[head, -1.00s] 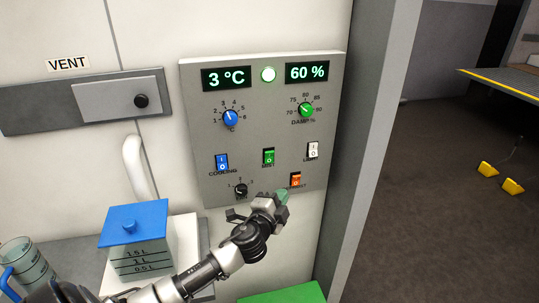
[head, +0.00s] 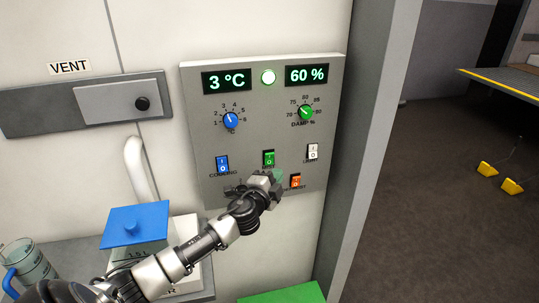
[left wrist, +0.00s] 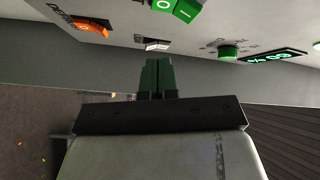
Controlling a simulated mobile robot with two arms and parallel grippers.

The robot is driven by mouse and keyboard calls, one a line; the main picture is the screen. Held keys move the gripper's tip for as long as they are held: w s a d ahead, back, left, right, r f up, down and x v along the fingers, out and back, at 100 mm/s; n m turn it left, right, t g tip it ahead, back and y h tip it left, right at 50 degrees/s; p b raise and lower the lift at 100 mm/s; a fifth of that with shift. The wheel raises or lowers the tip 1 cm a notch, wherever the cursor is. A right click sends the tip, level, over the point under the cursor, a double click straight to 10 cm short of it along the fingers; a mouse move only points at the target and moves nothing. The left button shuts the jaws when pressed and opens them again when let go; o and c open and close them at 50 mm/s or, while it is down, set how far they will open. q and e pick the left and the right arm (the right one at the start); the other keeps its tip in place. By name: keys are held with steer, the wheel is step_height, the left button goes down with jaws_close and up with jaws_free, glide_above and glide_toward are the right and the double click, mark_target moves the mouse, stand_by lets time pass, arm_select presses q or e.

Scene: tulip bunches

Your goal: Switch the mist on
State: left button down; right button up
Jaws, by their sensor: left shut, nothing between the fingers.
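The grey control panel (head: 200,150) is on the wall. Its green rocker switch (head: 269,158) sits in the middle of the switch row, its label partly covered by my gripper; it also shows at the top of the left wrist view (left wrist: 176,8). My left gripper (head: 278,178) is just below that switch, in front of the panel. Its green fingers (left wrist: 157,77) are shut together and empty. I cannot tell whether they touch the panel; in the left wrist view they look apart from the switch. My right gripper is not in view.
Close by are the orange switch (head: 295,181), blue cooling switch (head: 222,163) and white light switch (head: 312,151). A blue-lidded container (head: 136,224) stands lower left.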

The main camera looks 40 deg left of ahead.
arm_select(q)
steer(key=shift+w+a+r, duration=0.3)
steer(key=shift+w+a, duration=0.15)
steer(key=shift+a, duration=0.1)
steer(key=shift+w+a+r, duration=0.3)
steer(key=shift+w+a, duration=0.15)
steer(key=shift+a, duration=0.05)
stand_by(1.4)
steer(key=shift+w+a+r, duration=0.15)
steer(key=shift+w+a, duration=0.1)
steer(key=shift+a, duration=0.05)
steer(key=shift+w+a+r, duration=0.15)
steer(key=shift+w+a, duration=0.1)
steer(key=shift+a, duration=0.05)
stand_by(0.9)
steer(key=shift+s+d+f, duration=0.3)
steer(key=shift+s+d, duration=0.25)
steer(key=shift+d, duration=0.1)
steer(key=shift+s+d+f, duration=0.5)
steer(key=shift+s+d, duration=0.25)
steer(key=shift+d, duration=0.15)
steer(key=shift+s+d+f, duration=0.45)
steer(key=shift+s+d, duration=0.3)
steer(key=shift+d, duration=0.1)
